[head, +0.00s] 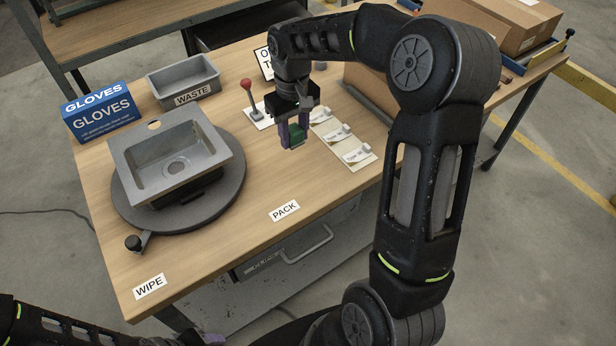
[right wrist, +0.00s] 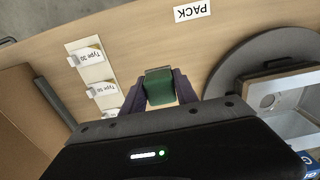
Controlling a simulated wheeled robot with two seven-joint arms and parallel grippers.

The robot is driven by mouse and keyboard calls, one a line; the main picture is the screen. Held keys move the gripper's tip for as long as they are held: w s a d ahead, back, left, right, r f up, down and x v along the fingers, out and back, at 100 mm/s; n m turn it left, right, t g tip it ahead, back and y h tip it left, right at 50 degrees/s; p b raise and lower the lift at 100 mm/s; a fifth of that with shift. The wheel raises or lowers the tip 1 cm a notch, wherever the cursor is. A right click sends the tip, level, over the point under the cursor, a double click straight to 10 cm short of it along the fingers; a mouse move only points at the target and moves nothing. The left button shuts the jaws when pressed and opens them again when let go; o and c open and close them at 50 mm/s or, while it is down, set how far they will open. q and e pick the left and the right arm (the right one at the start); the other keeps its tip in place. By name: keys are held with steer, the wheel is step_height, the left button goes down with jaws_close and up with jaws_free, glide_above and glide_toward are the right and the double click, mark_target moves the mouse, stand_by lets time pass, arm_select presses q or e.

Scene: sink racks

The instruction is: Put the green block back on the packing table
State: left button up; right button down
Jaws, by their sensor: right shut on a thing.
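The green block (head: 296,134) is between the fingers of my right gripper (head: 292,138), which is shut on it. The block also shows in the right wrist view (right wrist: 159,87), held between the two purple-grey fingers. In the head view the block appears over the packing table (head: 235,184), between the red-knobbed lever and the type-labelled cards. I cannot tell whether the block touches the table top.
A grey sink (head: 140,170) sits on a dark round turntable (head: 232,187). Behind are a blue gloves box (head: 102,113), a waste bin (head: 183,82) and a red-knobbed lever (head: 247,88). Labelled cards (head: 357,156) lie right of the gripper. Table near the PACK label (head: 285,210) is clear.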

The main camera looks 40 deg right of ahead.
arm_select(q)
steer(key=shift+w+f, duration=0.1)
steer(key=shift+f, duration=0.45)
arm_select(e)
steer(key=d, duration=0.1)
steer(key=s+d+f, duration=0.1)
steer(key=d, duration=0.1)
steer(key=shift+s, duration=0.15)
steer(key=shift+f, duration=0.15)
arm_select(q)
steer(key=shift+r, duration=0.3)
arm_select(e)
glide_above(308, 170)
steer(key=shift+f, duration=3)
steer(key=shift+f, duration=0.1)
step_height(308, 170, down, 3)
steer(key=shift+p, duration=0.45)
steer(key=shift+f, duration=0.25)
arm_select(q)
steer(key=shift+r, duration=0.25)
